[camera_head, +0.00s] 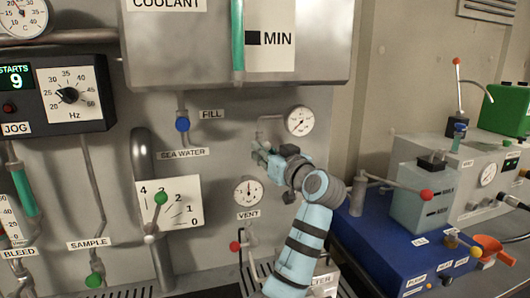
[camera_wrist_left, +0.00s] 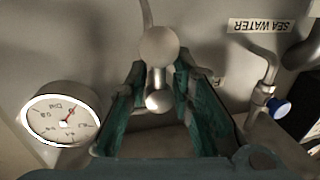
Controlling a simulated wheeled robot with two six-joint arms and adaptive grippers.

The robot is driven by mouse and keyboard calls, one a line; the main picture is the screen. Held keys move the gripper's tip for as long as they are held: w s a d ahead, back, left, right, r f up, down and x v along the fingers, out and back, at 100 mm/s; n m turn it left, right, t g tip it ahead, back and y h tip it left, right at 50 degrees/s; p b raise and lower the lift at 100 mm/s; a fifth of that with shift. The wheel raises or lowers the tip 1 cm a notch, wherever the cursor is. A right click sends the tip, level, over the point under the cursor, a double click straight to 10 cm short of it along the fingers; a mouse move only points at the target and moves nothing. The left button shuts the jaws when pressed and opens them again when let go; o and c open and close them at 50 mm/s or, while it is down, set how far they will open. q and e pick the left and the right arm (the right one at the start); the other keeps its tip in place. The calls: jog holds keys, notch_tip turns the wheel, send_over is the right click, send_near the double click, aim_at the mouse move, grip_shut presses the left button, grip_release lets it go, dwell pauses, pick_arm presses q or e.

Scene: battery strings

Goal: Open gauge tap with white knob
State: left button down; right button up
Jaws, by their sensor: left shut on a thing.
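The gauge also shows in the left wrist view (camera_wrist_left: 62,120), with a red needle. In the head view my gripper hides the knob. My right gripper is not in view.
A VENT gauge (camera_head: 248,192) sits just below my gripper, with a red-knobbed lever (camera_head: 235,246) under it. A blue knob (camera_head: 182,124) is at the left, also in the left wrist view (camera_wrist_left: 280,108). A green-knobbed lever (camera_head: 160,199) stands farther left. A blue bench (camera_head: 385,245) is right.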

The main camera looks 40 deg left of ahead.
pick_arm(q)
jog(key=shift+s+a+r+m+p, duration=0.15)
jog(key=shift+m+p, duration=0.1)
jog(key=shift+m, duration=0.25)
jog(key=shift+s+m+p, duration=0.1)
jog(key=shift+m+p, duration=0.1)
jog(key=shift+m, duration=0.3)
jog(key=shift+s+a+r+m+t+y+p, duration=0.1)
jog(key=shift+r+m+t+y+p, duration=0.1)
jog(key=shift+m+p, duration=0.45)
jog(key=shift+s+a+r+m+t+y+p, duration=0.1)
jog(key=shift+m+t+y+p, duration=0.1)
jog(key=shift+m, duration=0.9)
jog(key=shift+s+r+m+t+y+p, duration=0.1)
jog(key=shift+m+t+p, duration=0.1)
jog(key=shift+m+p, duration=0.45)
jog(key=shift+m, duration=0.3)
jog(key=c, duration=1.5)
grip_release()
jog(key=shift+w+d+f, duration=0.3)
jog(key=shift+w, duration=0.05)
jog(key=v, duration=0.7)
jog(key=shift+s+d+r, duration=0.1)
jog(key=shift+d, duration=0.2)
